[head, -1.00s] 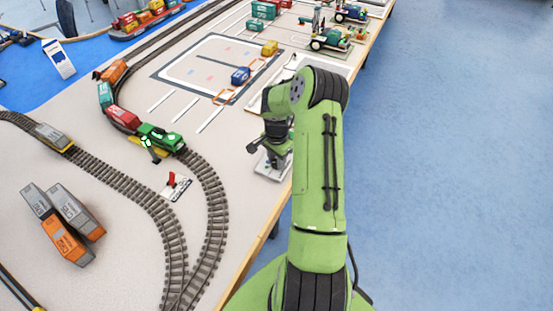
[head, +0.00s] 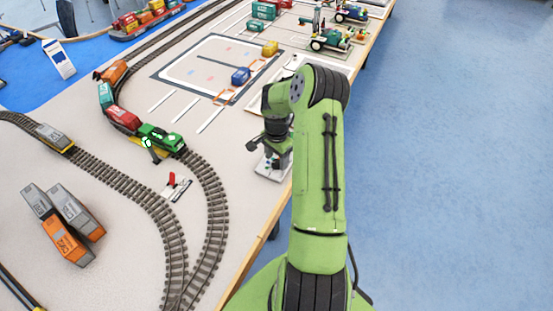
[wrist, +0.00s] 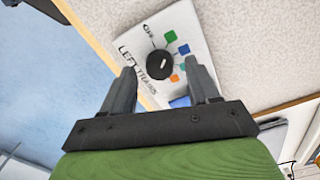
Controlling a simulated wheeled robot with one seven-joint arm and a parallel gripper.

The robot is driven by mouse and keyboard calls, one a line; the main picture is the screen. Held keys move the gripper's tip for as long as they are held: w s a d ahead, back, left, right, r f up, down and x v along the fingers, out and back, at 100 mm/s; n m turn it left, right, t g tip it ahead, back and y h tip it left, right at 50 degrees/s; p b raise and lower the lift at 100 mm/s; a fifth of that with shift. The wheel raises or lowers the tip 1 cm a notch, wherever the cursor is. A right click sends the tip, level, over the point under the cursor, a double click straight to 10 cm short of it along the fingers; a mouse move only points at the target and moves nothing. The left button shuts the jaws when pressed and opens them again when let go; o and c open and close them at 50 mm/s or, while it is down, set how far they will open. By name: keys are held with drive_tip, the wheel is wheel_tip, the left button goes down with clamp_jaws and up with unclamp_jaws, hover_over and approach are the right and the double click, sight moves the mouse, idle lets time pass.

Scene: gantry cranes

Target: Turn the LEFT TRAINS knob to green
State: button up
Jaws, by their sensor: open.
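The LEFT TRAINS panel (wrist: 190,24) is a white plate with a round black knob (wrist: 159,65) that carries a white pointer mark. The pointer's exact setting is hard to tell. My gripper (wrist: 163,80) is open, its two fingers on either side of the knob in the picture; I cannot tell whether they touch it. In the head view the panel (head: 268,172) lies at the table edge, partly hidden by my wrist.
Curved train tracks (head: 213,190) run left of the panel, with a green locomotive (head: 161,138) and wagons. A small red lever (head: 172,180) stands between the tracks. The wooden table edge (head: 262,222) is close; open blue floor lies to the right.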

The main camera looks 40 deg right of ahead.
sight(276, 162)
wheel_tip(276, 162, up, 15)
drive_tip(key=p, duration=0.2)
drive_tip(key=shift+f, duration=0.15)
drive_tip(key=s+a+r+n+t+h, duration=0.2)
drive_tip(key=s+a+r+n, duration=0.2)
drive_tip(key=a+r+n, duration=0.7)
drive_tip(key=s+a+r+n+t+y, duration=0.1)
drive_tip(key=s+a+r+n, duration=0.2)
drive_tip(key=s+a, duration=0.4)
drive_tip(key=s+a+r+n+t+y, duration=0.1)
drive_tip(key=s+a+r+n+t, duration=0.1)
drive_tip(key=s+a, duration=0.6)
drive_tip(key=shift+s+r+n+t, duration=0.35)
drive_tip(key=shift+s+n, duration=0.2)
drive_tip(key=shift+n, duration=0.25)
